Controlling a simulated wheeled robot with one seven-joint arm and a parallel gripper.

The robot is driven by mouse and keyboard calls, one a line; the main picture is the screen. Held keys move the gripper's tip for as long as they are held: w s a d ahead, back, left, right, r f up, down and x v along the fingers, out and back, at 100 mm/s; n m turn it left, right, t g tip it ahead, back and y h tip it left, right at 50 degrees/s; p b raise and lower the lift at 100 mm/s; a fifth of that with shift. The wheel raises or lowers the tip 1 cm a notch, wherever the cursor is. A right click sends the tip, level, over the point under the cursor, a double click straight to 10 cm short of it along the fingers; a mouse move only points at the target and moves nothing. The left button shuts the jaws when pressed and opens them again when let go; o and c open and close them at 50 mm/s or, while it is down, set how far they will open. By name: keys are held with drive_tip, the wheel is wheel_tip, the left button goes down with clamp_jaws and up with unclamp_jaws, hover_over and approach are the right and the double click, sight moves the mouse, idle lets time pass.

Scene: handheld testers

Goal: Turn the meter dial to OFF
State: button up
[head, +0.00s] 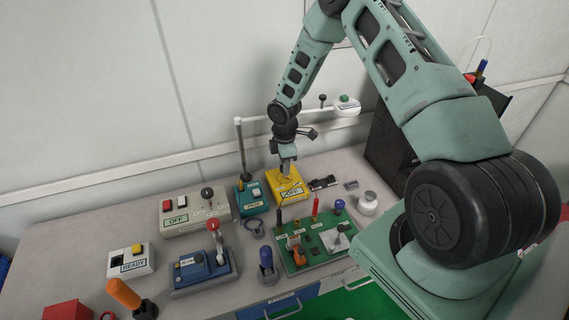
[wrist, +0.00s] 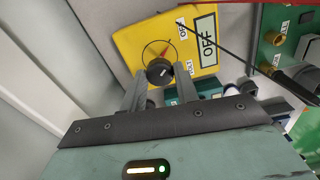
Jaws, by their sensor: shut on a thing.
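The yellow meter (head: 289,187) lies on the bench at the back middle, under my gripper (head: 286,168). In the wrist view the yellow meter (wrist: 130,42) fills the top middle. Its round dark dial (wrist: 159,71) sits between the fingertips of my gripper (wrist: 160,80), which is shut on it. A red-orange pointer at the dial slants up and right, towards a small white OFF label (wrist: 181,28). The meter's display (wrist: 207,40) reads OFF. Another small label (wrist: 190,68) is too small to read. In the head view the dial is hidden by my gripper.
Left of the meter stand a teal box (head: 250,199) and a beige switch box (head: 195,212). A green circuit board (head: 310,252) with upright probes is in front. A white lamp arm (head: 300,119) crosses behind my wrist. A dark cable crosses the meter in the wrist view.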

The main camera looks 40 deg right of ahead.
drive_tip(key=shift+n, duration=0.6)
drive_tip(key=o, duration=1)
drive_tip(key=shift+c, duration=0.2)
